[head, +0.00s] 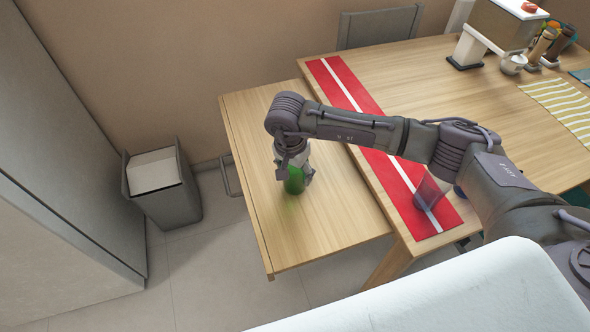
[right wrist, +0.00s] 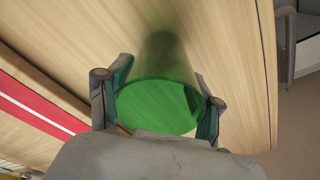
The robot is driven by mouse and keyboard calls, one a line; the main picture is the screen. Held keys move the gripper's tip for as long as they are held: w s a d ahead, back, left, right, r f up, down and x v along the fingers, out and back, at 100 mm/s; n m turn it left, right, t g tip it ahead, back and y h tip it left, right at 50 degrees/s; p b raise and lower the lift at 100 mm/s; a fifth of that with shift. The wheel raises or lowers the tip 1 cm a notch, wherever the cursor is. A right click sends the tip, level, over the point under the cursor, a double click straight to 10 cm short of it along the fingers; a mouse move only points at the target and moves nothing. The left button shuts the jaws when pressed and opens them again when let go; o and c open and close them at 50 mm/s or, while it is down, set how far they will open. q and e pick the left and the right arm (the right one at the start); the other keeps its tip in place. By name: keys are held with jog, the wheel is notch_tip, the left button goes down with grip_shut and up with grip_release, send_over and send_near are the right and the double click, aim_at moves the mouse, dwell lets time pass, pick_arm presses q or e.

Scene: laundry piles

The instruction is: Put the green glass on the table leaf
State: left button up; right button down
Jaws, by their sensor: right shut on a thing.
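The green glass (head: 294,181) is see-through and upright at the table leaf (head: 262,117), the lower wooden panel left of the main table. My right gripper (head: 294,172) is around it from above and shut on it. In the right wrist view the green glass (right wrist: 158,100) is between the two fingers of my right gripper (right wrist: 158,95), over bare wood. I cannot tell whether its base touches the leaf. My left gripper is not in view.
A red runner with a white stripe (head: 345,82) lies on the main table (head: 440,75), with a clear purple-tinted glass (head: 430,190) near its front end. A grey bin (head: 165,190) stands on the floor at left. The leaf around the gripper is clear.

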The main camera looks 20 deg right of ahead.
jog(key=shift+f, duration=0.15)
jog(key=shift+c, duration=0.9)
grip_release()
jog(key=shift+r, duration=0.2)
notch_tip(320, 180, up, 12)
jog(key=a+b, duration=0.1)
jog(key=shift+s, duration=0.45)
jog(key=shift+a, duration=0.1)
